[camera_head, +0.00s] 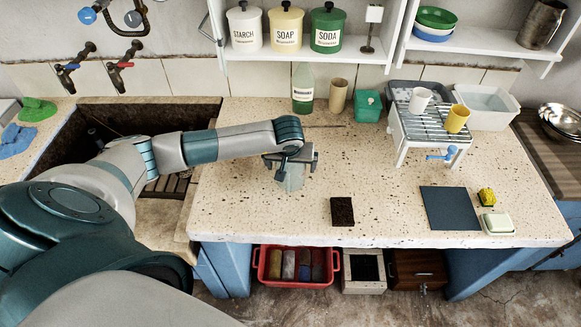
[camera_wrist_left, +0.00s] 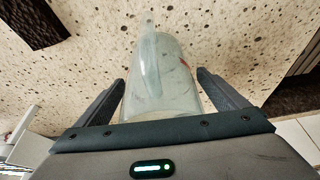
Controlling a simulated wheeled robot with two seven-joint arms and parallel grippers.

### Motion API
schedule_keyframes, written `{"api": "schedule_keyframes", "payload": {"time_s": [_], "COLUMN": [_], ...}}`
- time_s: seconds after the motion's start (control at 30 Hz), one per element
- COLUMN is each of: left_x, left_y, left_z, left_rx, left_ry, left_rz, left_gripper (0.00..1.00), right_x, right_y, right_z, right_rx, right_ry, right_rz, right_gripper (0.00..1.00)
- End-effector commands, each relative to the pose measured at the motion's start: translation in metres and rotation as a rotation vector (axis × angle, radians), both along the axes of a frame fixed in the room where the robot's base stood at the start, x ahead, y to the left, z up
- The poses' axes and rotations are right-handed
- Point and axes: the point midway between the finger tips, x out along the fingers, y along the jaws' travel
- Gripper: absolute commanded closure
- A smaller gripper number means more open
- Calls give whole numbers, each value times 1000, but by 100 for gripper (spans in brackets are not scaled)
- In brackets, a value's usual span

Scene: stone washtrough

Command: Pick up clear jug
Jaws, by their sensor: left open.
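The clear jug (camera_head: 291,180) stands on the speckled stone counter (camera_head: 260,208), partly hidden under my left gripper (camera_head: 290,163) in the head view. In the left wrist view the jug (camera_wrist_left: 168,75) is see-through, with its handle toward the top of the picture. There the fingers of my left gripper (camera_wrist_left: 161,80) are open, one on each side of the jug's near part, with a gap to it on both sides. My right gripper is not in view.
A dark brown block (camera_head: 342,211) lies right of the jug. A green-tinted bottle (camera_head: 303,88) and tan cup (camera_head: 338,95) stand behind. A wire rack (camera_head: 432,118) with cups is further right. The sunken trough (camera_head: 75,125) lies left.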

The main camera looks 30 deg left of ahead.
Motion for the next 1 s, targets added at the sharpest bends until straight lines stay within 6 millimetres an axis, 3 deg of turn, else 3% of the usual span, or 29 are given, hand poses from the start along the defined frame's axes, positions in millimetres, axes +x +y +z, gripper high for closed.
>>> {"api": "schedule_keyframes", "payload": {"time_s": [0.5, 0.53, 0.7, 0.73, 1.0], "left_x": [1, 1, 1, 1, 1], "left_y": [1, 1, 1, 1, 1], "left_z": [-3, -3, -3, -3, -2], "left_rx": [-1, -1, -1, -1, -1], "left_ry": [-2, -2, -2, -2, -2], "left_rz": [1, 1, 1, 1, 1], "left_gripper": [7, 9, 50, 54, 54], "right_x": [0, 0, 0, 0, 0], "right_y": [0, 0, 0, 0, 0], "right_z": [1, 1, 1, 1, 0], "right_rx": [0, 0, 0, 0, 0], "right_ry": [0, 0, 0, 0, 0], "right_rz": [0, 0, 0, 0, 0], "right_gripper": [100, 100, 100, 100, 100]}}
